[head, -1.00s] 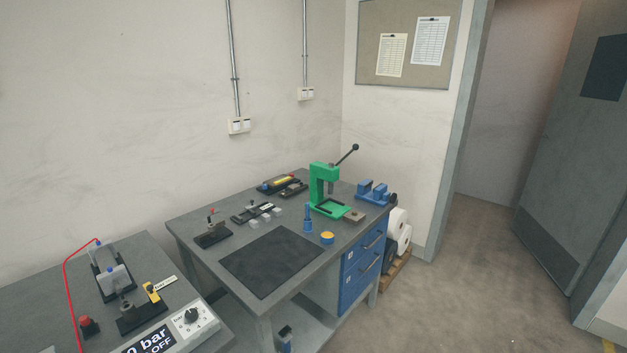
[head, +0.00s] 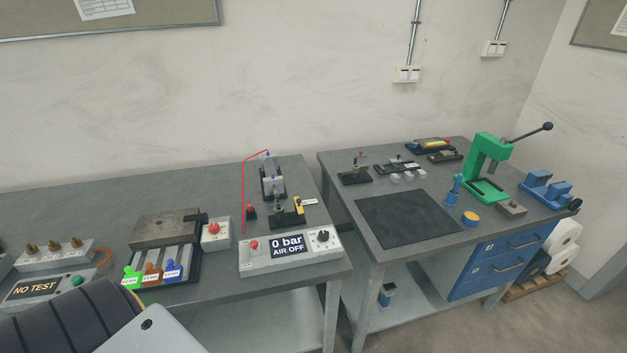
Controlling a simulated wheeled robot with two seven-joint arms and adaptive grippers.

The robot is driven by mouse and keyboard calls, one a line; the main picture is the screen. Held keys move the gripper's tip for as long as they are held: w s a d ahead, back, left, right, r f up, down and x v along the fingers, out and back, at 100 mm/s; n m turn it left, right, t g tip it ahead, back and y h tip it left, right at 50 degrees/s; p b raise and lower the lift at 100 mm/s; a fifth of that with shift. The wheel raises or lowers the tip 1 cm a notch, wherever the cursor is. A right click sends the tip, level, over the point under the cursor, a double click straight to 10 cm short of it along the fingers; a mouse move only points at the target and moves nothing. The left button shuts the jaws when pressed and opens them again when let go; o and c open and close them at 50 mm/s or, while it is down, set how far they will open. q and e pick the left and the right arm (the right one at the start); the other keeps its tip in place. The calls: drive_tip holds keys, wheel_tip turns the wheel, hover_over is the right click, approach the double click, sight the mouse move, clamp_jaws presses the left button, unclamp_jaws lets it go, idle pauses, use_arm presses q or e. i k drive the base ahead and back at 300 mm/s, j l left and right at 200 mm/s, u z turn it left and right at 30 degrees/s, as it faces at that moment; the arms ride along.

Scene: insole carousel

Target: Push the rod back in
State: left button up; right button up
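A small cylinder fixture (head: 273,183) with a light grey body stands on a dark base at the back of the left bench, with a red air line (head: 243,200) running to it. Its rod is too small to make out, so I cannot tell whether it is out or in. In front of it stands a dark fixture with a yellow clip (head: 299,206) and a white tag. The air panel (head: 290,250) in front reads "0 bar AIR OFF" and has a red button and a black knob. Neither of my grippers shows.
Left bench (head: 100,205): a "NO TEST" box (head: 38,288), a rack with green, orange and blue tagged pieces (head: 160,262), a red-button box (head: 216,232). Right bench: a black mat (head: 405,222), a green lever press (head: 484,165), blue fixtures (head: 548,188). A narrow gap separates the benches.

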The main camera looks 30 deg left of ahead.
sight(278, 206)
drive_tip(key=u, duration=1.4)
drive_tip(key=i+l+z, duration=0.1)
drive_tip(key=l, duration=0.3)
drive_tip(key=i+l, duration=0.1)
drive_tip(key=l, duration=0.3)
drive_tip(key=l+z, duration=0.15)
drive_tip(key=l, duration=0.2)
drive_tip(key=i, duration=0.05)
